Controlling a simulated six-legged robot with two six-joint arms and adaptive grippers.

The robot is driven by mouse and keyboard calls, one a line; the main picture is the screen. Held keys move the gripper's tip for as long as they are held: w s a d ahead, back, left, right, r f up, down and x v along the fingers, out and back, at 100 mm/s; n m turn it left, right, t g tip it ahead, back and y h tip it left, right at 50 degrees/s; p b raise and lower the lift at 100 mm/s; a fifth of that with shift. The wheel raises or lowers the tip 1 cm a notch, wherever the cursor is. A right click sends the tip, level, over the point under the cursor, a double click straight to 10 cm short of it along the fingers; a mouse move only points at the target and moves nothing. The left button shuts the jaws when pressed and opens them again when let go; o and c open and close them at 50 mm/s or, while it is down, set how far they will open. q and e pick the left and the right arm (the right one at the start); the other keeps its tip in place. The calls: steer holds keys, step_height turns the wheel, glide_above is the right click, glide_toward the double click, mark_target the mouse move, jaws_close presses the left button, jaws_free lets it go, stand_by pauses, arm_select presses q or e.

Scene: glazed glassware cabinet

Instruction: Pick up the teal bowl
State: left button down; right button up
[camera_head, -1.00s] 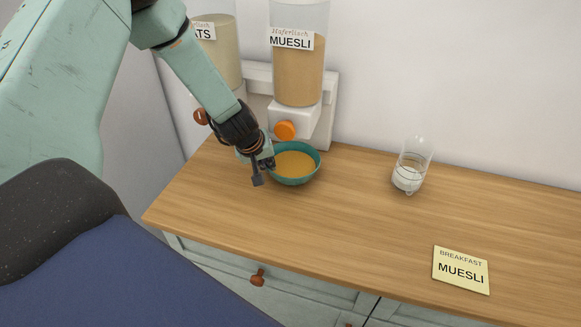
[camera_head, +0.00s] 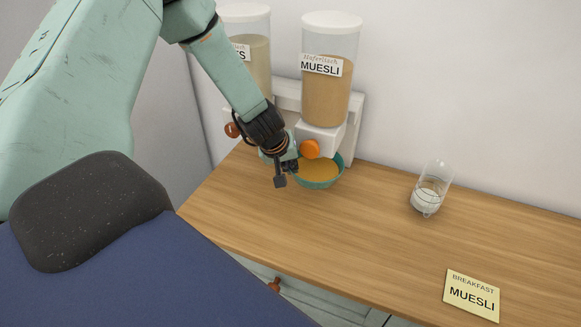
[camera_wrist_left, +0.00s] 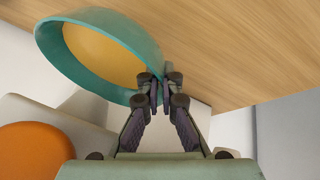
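The teal bowl (camera_head: 322,183), filled with a yellow-brown content, is below the muesli dispenser in the head view. It fills the upper left of the wrist view (camera_wrist_left: 103,82). My left gripper (camera_head: 285,173) is at the bowl's left side, coming down from above. In the wrist view its two fingertips (camera_wrist_left: 158,92) are close together with the bowl's rim between them, so it is shut on the rim. The bowl seems slightly above the counter, though its underside is hidden. My right gripper is not in view.
The muesli dispenser (camera_head: 328,90) with an orange knob (camera_head: 310,149) stands close behind the bowl. Another dispenser (camera_head: 255,70) is to its left. A glass (camera_head: 430,190) and a yellow "BREAKFAST MUESLI" card (camera_head: 471,296) are to the right on the wooden counter (camera_head: 350,235), which is clear between.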

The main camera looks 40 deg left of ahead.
arm_select(q)
steer(key=shift+w+a+r+p, duration=0.1)
steer(key=shift+r+p, duration=0.5)
steer(key=shift+r, duration=0.5)
steer(key=s+d+p, duration=0.1)
steer(key=s+d, duration=0.1)
steer(key=s, duration=0.7)
steer(key=s+d+p, duration=0.2)
steer(key=s, duration=0.7)
steer(key=shift+s+d, duration=0.15)
steer(key=shift+d, duration=0.25)
steer(key=shift+s, duration=0.1)
